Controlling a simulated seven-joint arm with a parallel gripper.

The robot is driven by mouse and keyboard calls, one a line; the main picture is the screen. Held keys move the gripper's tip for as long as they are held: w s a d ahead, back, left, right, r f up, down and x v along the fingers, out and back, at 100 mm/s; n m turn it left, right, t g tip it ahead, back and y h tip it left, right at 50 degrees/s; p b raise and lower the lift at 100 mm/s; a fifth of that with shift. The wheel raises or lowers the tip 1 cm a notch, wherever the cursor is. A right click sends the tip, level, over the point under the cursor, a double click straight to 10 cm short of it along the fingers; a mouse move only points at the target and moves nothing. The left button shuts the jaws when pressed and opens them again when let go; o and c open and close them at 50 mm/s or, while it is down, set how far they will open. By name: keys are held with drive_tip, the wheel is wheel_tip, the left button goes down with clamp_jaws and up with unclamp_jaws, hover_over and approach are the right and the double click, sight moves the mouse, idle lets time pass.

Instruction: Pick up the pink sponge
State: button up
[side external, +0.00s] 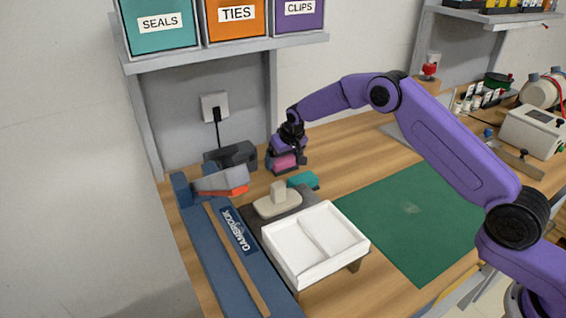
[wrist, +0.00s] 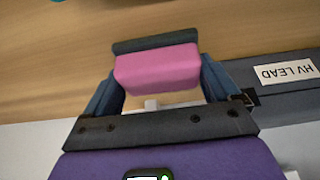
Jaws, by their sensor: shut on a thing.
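The pink sponge (wrist: 158,70) is a pink block with a dark layer along its far side, held between the two blue fingers of my gripper (wrist: 160,82) in the wrist view. In the side external view, my gripper (side external: 287,151) points down toward the back of the wooden bench, and the pink sponge (side external: 285,162) shows between its dark fingers. The fingers hide part of it. I cannot tell whether the sponge touches the bench or hangs just above it.
A teal block (side external: 304,180) lies close in front of my gripper. A dark box (side external: 236,155) stands to its left, below a wall socket. The green mat (side external: 405,215) is clear.

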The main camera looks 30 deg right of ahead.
sight(283, 158)
drive_tip(key=shift+r, duration=0.5)
wheel_tip(283, 158, up, 2)
drive_tip(key=shift+r, duration=0.1)
drive_tip(key=s+d+r, duration=0.2)
drive_tip(key=s+r, duration=0.7)
drive_tip(key=s, duration=0.4)
drive_tip(key=shift+s+d+r, duration=0.25)
drive_tip(key=shift+s+r, duration=0.15)
drive_tip(key=o, duration=0.3)
drive_tip(key=shift+c, duration=0.5)
